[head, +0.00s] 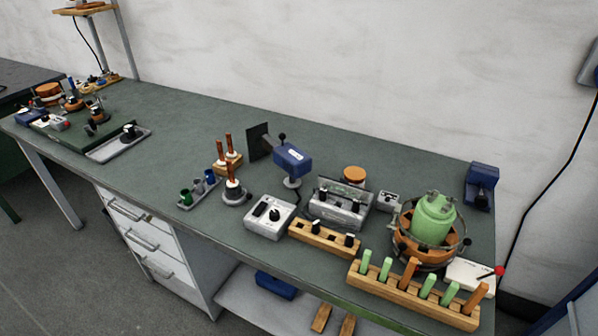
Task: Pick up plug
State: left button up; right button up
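No single thing is clearly the plug. A small wooden block (326,240) holds a few small black-topped pieces (349,240) that may be plugs. In front of it, at the table's right front edge, a long wooden rack (398,291) holds upright green pegs (385,268) and orange-brown pegs (409,272). All of these look seated and untouched. Neither of my grippers shows in the head view.
A green workbench (160,165) stands against a wall. A green vessel (432,220) in a copper-coloured ring, a grey control box (270,217), a metered box (340,208) and a blue device (291,157) crowd its right half. The bench's left-middle is clear.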

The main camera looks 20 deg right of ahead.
aim_at(349, 242)
jog(key=z, duration=1)
